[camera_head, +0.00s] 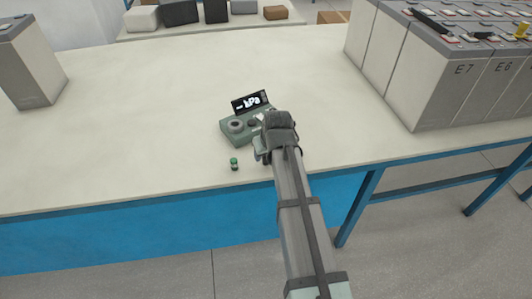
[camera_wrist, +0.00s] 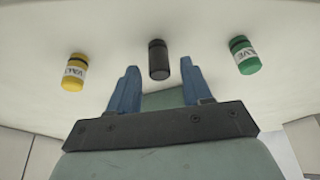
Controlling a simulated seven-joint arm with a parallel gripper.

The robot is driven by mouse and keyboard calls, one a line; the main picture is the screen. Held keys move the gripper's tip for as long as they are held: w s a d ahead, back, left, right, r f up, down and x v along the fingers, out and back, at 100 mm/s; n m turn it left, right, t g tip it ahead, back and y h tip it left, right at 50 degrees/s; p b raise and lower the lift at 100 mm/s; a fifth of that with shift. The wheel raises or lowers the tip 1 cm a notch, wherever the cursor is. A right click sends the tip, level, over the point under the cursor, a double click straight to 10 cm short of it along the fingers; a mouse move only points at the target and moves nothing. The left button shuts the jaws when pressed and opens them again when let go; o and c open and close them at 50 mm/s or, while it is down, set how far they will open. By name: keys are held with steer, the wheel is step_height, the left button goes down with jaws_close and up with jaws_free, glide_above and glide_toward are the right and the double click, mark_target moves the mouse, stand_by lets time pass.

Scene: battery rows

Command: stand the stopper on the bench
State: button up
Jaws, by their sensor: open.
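A small dark cylinder (camera_wrist: 158,60), unlabelled on the side I see and probably the stopper, shows in the wrist view. It appears between and slightly beyond the fingertips of my gripper (camera_wrist: 159,66). The two blue fingers are apart, and I see no clear contact with it. In the head view my gripper (camera_head: 261,156) is low over the bench (camera_head: 130,120), near its front edge. The dark cylinder is hidden there by my arm.
A yellow labelled one (camera_wrist: 75,72) is on the other side. A green device (camera_head: 236,129) with a kPa display sits just behind my gripper. Battery cells (camera_head: 430,85) stand right.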

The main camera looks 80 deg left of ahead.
steer(key=v, duration=1.2)
steer(key=shift+w+r, duration=0.1)
